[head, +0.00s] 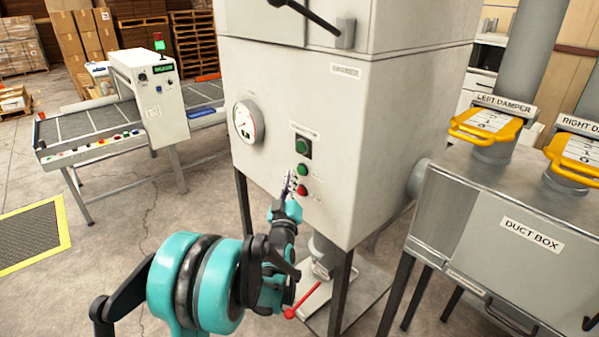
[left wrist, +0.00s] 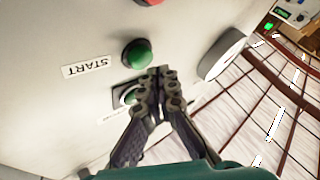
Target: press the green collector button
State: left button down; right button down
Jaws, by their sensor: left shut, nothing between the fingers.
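The green collector button (head: 302,169) is a round dome on the front of the grey collector cabinet (head: 345,115). A red button (head: 302,190) sits below it and a square-framed green switch (head: 304,147) above it. My left gripper (head: 289,183) is shut and empty, in front of the panel just left of and below the green button. In the left wrist view, the green button (left wrist: 137,54) is beside a START label (left wrist: 86,67). The left fingertips (left wrist: 162,73) are close to its edge; I cannot tell whether they touch. My right gripper is not in view.
A round gauge (head: 246,122) is on the cabinet, left of the buttons. The duct box (head: 530,235) with yellow-handled dampers (head: 486,124) stands at right. A conveyor (head: 95,125) and its control post (head: 150,95) stand at left. The floor between is open.

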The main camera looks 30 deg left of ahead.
pick_arm(q)
jog(key=shift+w+d, duration=0.1)
jog(key=shift+w, duration=0.05)
jog(key=shift+w+d, duration=0.1)
jog(key=shift+w, duration=0.2)
jog(key=shift+w+d, duration=0.2)
jog(key=shift+w, duration=0.25)
dwell(0.7)
jog(key=shift+s+a, duration=0.1)
jog(key=shift+s, duration=0.05)
jog(key=shift+s+a+b, duration=0.3)
jog(key=shift+s, duration=0.45)
jog(key=s, duration=0.1)
jog(key=s+a, duration=0.1)
jog(key=s, duration=0.1)
jog(key=s+a, duration=0.1)
jog(key=shift+s, duration=0.3)
jog(key=shift+d, duration=0.15)
dwell(0.7)
